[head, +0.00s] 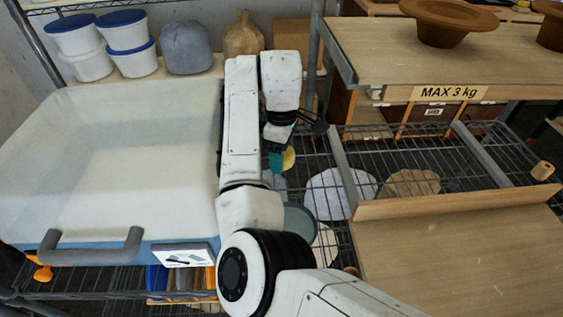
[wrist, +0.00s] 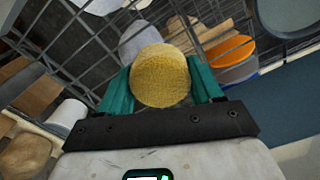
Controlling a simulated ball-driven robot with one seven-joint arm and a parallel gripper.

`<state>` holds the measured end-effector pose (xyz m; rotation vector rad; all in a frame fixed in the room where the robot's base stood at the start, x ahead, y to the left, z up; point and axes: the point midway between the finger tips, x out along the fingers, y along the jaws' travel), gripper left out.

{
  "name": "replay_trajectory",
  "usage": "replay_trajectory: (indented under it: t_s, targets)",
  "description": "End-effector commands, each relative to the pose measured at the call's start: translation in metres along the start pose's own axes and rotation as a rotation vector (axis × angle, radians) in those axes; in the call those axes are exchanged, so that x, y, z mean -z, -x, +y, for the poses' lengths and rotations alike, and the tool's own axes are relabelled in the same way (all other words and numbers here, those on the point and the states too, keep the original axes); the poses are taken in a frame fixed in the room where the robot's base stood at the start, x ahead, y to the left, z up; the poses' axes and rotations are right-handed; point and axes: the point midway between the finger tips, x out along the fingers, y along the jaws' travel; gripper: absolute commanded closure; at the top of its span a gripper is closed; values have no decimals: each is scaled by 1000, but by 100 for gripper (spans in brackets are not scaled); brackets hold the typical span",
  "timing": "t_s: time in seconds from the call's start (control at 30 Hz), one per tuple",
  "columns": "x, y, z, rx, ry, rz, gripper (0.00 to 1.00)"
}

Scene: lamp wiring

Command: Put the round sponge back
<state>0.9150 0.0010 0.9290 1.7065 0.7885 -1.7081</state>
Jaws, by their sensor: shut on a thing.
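The round sponge (wrist: 161,76) is yellow and sits between the two green fingers of my gripper (wrist: 163,90) in the wrist view. The fingers are shut on its sides. In the head view my gripper (head: 276,160) hangs fingers-down beside my arm, above the wire shelf, and a bit of the yellow sponge (head: 289,158) shows beside the green finger. Part of the sponge is hidden there by the gripper. No empty spot that is clearly the sponge's own place can be made out.
A big translucent bin (head: 110,160) with a grey handle stands at left. A wire shelf (head: 440,160) lies right of my gripper, with round pale discs (head: 340,192) below it. A wooden bench (head: 400,50) marked MAX 3 kg and a wooden board (head: 460,260) bound the right.

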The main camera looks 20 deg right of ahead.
Motion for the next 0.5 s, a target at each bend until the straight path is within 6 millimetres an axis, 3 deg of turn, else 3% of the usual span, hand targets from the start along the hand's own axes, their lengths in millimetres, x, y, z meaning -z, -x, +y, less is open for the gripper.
replay_trajectory:
  t_s: [0.23,0.5]
  targets:
    - [0,-31,-1,2,1,-1,59]
    - [0,-34,0,0,0,0,59]
